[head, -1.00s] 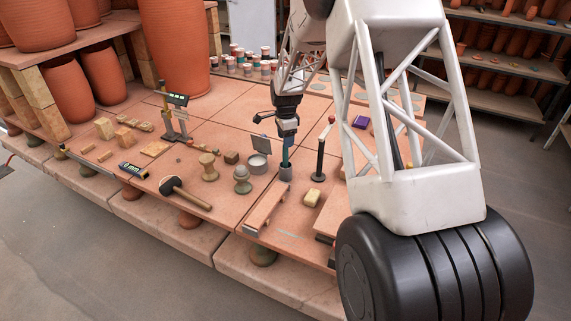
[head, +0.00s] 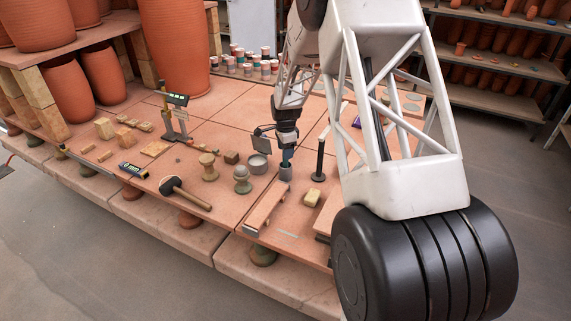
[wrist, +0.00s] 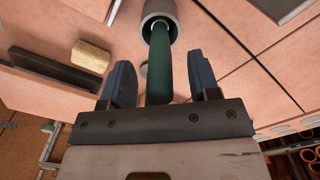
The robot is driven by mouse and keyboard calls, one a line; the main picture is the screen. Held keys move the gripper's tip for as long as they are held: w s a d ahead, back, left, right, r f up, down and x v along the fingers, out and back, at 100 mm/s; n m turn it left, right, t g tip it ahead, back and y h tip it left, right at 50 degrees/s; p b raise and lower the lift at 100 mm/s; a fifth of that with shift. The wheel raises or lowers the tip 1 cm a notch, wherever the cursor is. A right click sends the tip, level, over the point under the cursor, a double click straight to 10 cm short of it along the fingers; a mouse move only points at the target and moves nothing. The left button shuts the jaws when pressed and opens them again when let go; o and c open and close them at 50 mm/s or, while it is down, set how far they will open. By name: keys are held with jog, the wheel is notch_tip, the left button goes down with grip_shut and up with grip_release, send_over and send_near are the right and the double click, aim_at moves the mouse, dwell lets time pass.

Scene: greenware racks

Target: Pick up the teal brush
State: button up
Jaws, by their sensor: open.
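The teal brush (wrist: 159,62) stands with its lower end in a round grey cup (wrist: 160,12) and its handle points up toward my wrist. The cup also shows in the head view (head: 285,172) on the tiled table. My gripper (wrist: 160,70) is open, with one dark blue finger on each side of the handle and a gap on both sides. In the head view my gripper (head: 287,153) is just above the cup and hides most of the brush.
A dark upright post (head: 320,160) on a base stands right of the cup. A pale yellow block (head: 312,197) and a long wooden board (head: 267,204) lie in front. A grey round tin (head: 257,164) with a raised plate stands to the left.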

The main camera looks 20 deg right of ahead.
jog(key=shift+f, duration=0.85)
jog(key=c, duration=1)
jog(key=shift+c, duration=0.2)
jog(key=shift+r, duration=5.05)
